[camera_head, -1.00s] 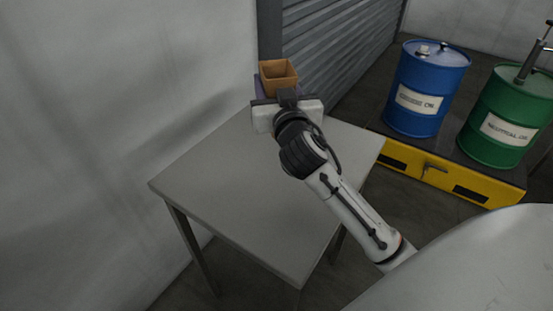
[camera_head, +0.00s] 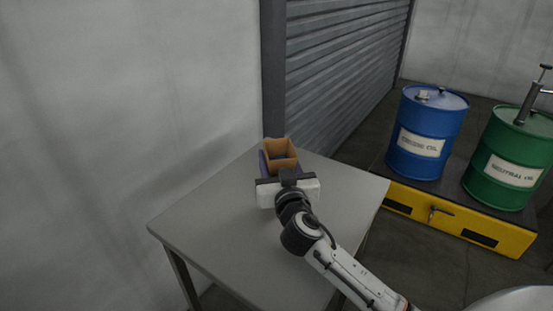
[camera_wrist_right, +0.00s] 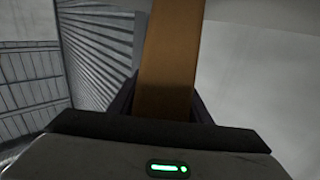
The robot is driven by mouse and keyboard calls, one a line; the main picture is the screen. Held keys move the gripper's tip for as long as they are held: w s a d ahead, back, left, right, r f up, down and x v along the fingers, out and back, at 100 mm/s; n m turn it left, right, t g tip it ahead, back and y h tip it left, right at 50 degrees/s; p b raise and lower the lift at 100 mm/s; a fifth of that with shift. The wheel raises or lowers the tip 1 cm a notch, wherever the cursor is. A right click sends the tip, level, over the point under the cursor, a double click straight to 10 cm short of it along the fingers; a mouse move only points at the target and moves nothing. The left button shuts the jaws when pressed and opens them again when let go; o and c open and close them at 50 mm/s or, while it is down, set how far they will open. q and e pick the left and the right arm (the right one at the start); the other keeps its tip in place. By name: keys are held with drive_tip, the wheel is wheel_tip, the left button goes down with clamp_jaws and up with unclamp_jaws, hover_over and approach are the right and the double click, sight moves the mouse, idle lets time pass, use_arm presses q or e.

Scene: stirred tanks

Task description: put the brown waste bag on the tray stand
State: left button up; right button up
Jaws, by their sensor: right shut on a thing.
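The brown waste bag (camera_head: 281,153) is an open-topped, box-like brown bag, upright at the far corner of the grey table, which looks to be the tray stand (camera_head: 220,220). My right gripper (camera_head: 283,171) is shut on the bag from the near side. In the right wrist view the bag (camera_wrist_right: 170,60) fills the space between the dark fingers. The bag's lower part is hidden behind the gripper, so I cannot tell whether it touches the tabletop. My left gripper is not in view.
A grey wall stands along the left, and a ribbed shutter (camera_head: 345,75) rises behind the table. A blue drum (camera_head: 428,130) and a green drum (camera_head: 508,160) stand on a yellow-fronted platform (camera_head: 460,228) at the right. The rest of the tabletop is clear.

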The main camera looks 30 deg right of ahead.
drive_tip(key=shift+f, duration=0.2)
drive_tip(key=o, duration=1)
drive_tip(key=shift+r, duration=0.1)
drive_tip(key=shift+o, duration=0.2)
drive_tip(key=shift+r, duration=0.2)
drive_tip(key=b+v, duration=0.1)
drive_tip(key=v, duration=1.1)
drive_tip(key=shift+b, duration=0.3)
